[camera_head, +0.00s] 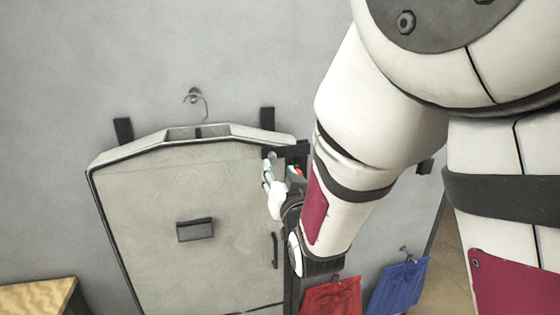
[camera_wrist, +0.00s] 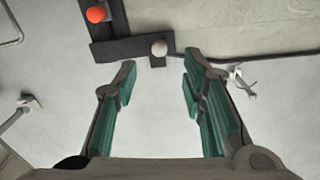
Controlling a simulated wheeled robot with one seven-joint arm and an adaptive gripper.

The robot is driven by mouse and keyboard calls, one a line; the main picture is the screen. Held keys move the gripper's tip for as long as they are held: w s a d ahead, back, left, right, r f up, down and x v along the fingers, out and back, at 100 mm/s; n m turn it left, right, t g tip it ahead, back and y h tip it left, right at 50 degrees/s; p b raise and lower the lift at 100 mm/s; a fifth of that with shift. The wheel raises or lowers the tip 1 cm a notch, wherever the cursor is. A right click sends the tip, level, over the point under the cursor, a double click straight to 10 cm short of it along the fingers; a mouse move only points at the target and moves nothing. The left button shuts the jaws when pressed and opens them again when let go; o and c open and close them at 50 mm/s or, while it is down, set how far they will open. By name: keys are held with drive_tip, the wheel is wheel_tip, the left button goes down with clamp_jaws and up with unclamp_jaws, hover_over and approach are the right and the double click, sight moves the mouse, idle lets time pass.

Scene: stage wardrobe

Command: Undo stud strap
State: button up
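A dark strap (camera_wrist: 120,48) lies at the edge of the pale garment bag (camera_head: 150,190). In the wrist view it has a round whitish stud (camera_wrist: 159,48) near one end and a red-orange knob (camera_wrist: 96,14) on the dark piece joining it. The strap also shows in the head view (camera_head: 297,150), partly behind my arm. My gripper (camera_wrist: 159,66) is open and empty, with teal pads apart. The whitish stud appears just beyond the fingertips, between them in the picture; contact is not visible. In the head view my gripper (camera_head: 268,176) is at the bag's right edge.
The bag hangs below a wall hook (camera_head: 194,95) and has a dark pocket flap (camera_head: 196,230). Red cloth (camera_head: 332,297) and blue cloth (camera_head: 400,284) hang at the lower right. A wooden surface (camera_head: 35,297) is at the lower left.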

sight(273, 158)
drive_tip(key=x, duration=0.7)
drive_tip(key=shift+w, duration=0.35)
clamp_jaws()
